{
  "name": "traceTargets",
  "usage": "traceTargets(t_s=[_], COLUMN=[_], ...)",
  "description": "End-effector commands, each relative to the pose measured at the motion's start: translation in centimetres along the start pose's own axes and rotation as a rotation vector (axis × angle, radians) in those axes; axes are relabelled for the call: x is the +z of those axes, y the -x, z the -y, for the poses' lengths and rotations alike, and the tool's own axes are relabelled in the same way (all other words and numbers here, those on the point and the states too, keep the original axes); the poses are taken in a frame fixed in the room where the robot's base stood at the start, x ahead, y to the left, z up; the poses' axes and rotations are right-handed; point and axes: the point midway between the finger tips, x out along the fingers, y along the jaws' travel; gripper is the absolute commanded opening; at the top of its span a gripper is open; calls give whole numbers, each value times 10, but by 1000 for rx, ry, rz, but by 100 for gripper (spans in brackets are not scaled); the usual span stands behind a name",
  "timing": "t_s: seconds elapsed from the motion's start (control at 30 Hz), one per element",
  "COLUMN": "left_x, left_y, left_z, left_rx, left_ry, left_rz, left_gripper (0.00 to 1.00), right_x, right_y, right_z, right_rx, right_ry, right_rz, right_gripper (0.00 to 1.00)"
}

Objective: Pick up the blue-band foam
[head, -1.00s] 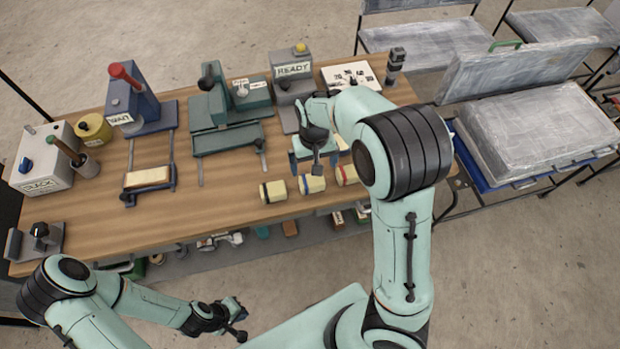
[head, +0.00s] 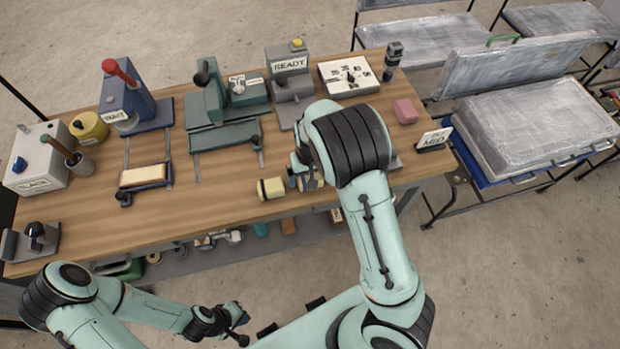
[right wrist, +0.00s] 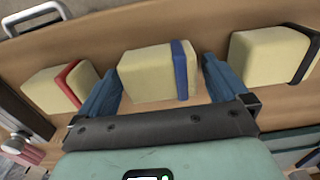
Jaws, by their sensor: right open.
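The blue-band foam (right wrist: 150,75), a cream block with a blue stripe near one end, lies on the bench in the right wrist view. My right gripper (right wrist: 161,82) is open, with one blue finger on each side of this foam; I cannot tell if they touch it. In the head view my right gripper (head: 304,180) is low over the bench front and the arm mostly hides this foam. My left gripper (head: 240,322) is in front of the bench, away from the foams; its jaw opening is too small to read.
A black-band foam (right wrist: 268,57) and a red-band foam (right wrist: 58,88) lie on either side of the blue-band foam. Presses and a READY box (head: 290,64) stand along the bench back. A pink block (head: 405,111) and a MID sign (head: 434,140) are at the right.

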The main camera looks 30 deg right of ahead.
Motion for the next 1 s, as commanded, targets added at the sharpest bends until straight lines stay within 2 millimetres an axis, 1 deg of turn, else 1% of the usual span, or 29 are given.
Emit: traceTargets(t_s=[0.03,0.07,0.1,0.17,0.2,0.47,0.57,0.67,0.77,0.87,0.97,1.0], left_x=[0,0,0,0,0,0,-1,-2,-4,-8,-13,-15], left_y=[0,0,0,0,0,0,1,3,6,11,17,20], left_z=[0,0,0,0,0,0,-1,-2,-4,-7,-11,-12], left_rx=[0,0,0,0,0,0,0,1,2,4,6,7], left_ry=[0,0,0,0,0,0,0,-1,-2,-4,-6,-7], left_rz=[0,0,0,0,0,0,-1,-3,-6,-10,-17,-19], left_gripper=[0,0,0,0,0,0,0,0,0,0,0,0], right_x=[0,0,0,0,0,0,0,-1,-2,-2,-3,-3], right_y=[0,1,1,1,1,1,5,14,29,51,80,92], right_z=[0,0,0,0,0,0,0,1,1,2,2,2], right_rx=[0,0,0,0,0,0,-1,-1,-2,-4,-5,-6], right_ry=[0,0,0,0,0,0,0,0,1,2,2,2], right_rz=[-1,-1,-1,-1,0,-1,-2,-4,-5,-7,-9,-10], right_gripper=[100,90,77,58,55,55,55,55,55,55,55,55])
